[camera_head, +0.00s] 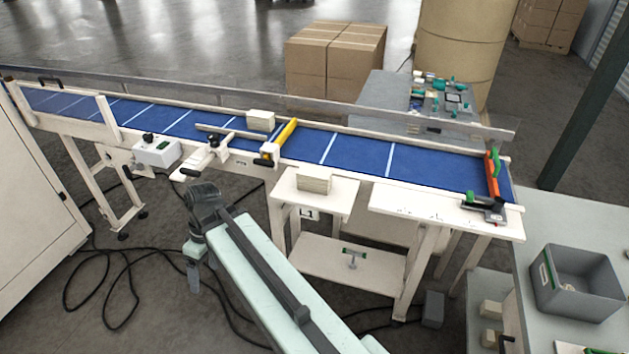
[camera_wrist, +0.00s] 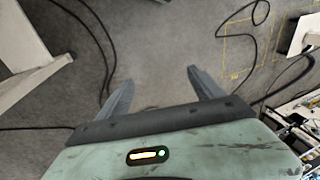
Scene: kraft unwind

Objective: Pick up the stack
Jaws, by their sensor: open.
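A small cream stack (camera_head: 315,180) sits on the small white side table (camera_head: 335,203) in front of the conveyor. Another cream stack or block (camera_head: 260,119) is on the blue belt, against the far rail. I cannot tell which one the task means. My gripper (camera_head: 193,278) hangs low, left of the side table and apart from both stacks. In the wrist view my gripper (camera_wrist: 157,80) is open, with bare floor between its two fingers. No stack shows in the wrist view.
The blue conveyor (camera_head: 355,152) runs across, with a yellow bar (camera_head: 286,134) over it and an orange-and-green bar (camera_head: 493,173) at its right end. Black cables (camera_head: 105,278) lie on the floor. A grey bin (camera_head: 575,284) stands on the right bench.

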